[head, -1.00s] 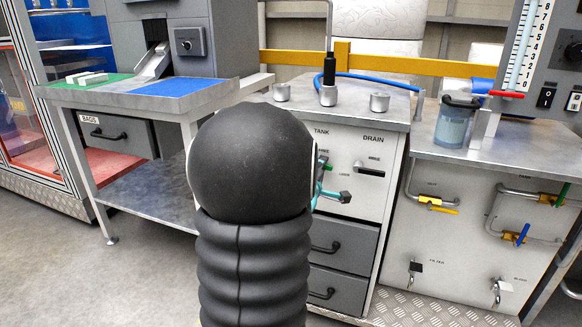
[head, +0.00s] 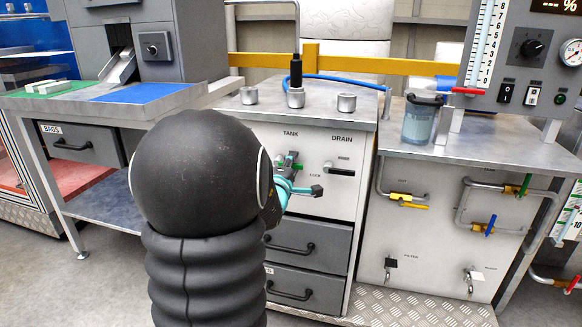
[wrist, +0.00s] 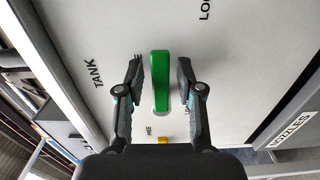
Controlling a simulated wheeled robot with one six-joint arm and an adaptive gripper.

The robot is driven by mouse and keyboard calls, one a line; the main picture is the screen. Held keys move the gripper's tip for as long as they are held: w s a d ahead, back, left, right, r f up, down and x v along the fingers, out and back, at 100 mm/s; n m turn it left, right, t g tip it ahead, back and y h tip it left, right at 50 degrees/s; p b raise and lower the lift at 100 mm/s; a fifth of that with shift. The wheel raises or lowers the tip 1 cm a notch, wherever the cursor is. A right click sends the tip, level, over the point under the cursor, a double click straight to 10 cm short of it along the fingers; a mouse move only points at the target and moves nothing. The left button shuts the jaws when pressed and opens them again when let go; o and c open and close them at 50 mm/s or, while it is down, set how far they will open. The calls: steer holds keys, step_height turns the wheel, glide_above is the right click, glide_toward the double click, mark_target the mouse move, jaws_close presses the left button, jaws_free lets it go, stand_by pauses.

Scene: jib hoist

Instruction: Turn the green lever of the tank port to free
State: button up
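The green lever (wrist: 161,75) of the tank port sits on the pale panel beside the word TANK. In the wrist view it stands between my two fingers, with a visible gap on each side. My gripper (wrist: 159,85) is open around it and does not appear to touch it. In the head view the lever (head: 291,165) shows as a small green piece under the TANK label. My gripper (head: 305,188) is in front of it there, partly hidden by my dark arm. LOCK lettering is partly cut off at the top of the wrist view.
The drain lever (head: 341,172) is just right of the tank port. Dark drawers (head: 290,285) with handles are below. A steel top with metal knobs (head: 347,102) is above. A pipe panel (head: 455,225) stands to the right.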

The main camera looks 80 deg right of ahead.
steer(key=a, duration=1.2)
steer(key=shift+w, duration=0.1)
stand_by(0.5)
